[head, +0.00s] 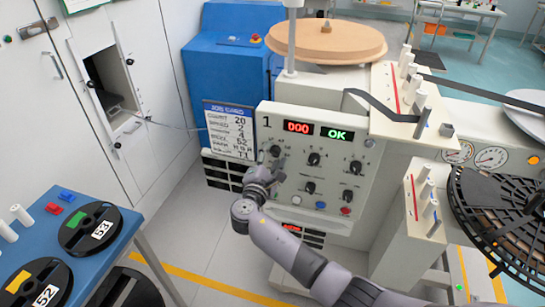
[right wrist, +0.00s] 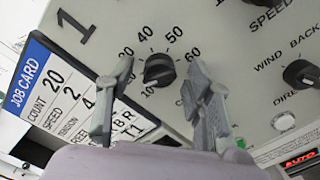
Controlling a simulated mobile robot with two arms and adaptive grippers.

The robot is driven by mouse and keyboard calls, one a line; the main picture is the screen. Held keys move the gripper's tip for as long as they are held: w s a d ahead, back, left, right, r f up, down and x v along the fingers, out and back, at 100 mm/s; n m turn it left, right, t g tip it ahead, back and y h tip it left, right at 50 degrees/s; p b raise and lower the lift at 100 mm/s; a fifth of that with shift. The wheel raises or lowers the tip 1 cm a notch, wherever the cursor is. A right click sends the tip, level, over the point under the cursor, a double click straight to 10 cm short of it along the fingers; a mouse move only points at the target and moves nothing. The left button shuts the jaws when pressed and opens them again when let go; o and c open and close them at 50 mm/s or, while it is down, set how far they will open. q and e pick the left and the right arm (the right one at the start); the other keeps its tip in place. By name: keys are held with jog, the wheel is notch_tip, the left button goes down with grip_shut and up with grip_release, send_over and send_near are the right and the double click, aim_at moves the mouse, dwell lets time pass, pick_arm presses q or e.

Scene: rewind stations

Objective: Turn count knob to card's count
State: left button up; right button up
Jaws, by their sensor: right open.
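The job card (head: 230,130) hangs left of the machine panel (head: 333,195). In the right wrist view the card (right wrist: 62,95) reads COUNT 20, SPEED 2, TENSION 4. The count knob (right wrist: 158,70) is black, with a scale including 10, 20, 40, 50 and 60 around it. In the head view the knob (head: 275,151) sits at the panel's upper left, just above my right gripper (head: 268,172). My right gripper (right wrist: 160,95) is open, its fingers on either side of the knob, apparently not touching it. My left gripper is not in view.
The panel has a red display (head: 298,127), a green OK display (head: 335,133) and other knobs (head: 314,159). A blue table (head: 40,245) with labelled reels stands at lower left. A large dark reel (head: 505,215) is at right. Floor between table and machine is clear.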

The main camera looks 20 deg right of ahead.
jog(key=v, duration=1.2)
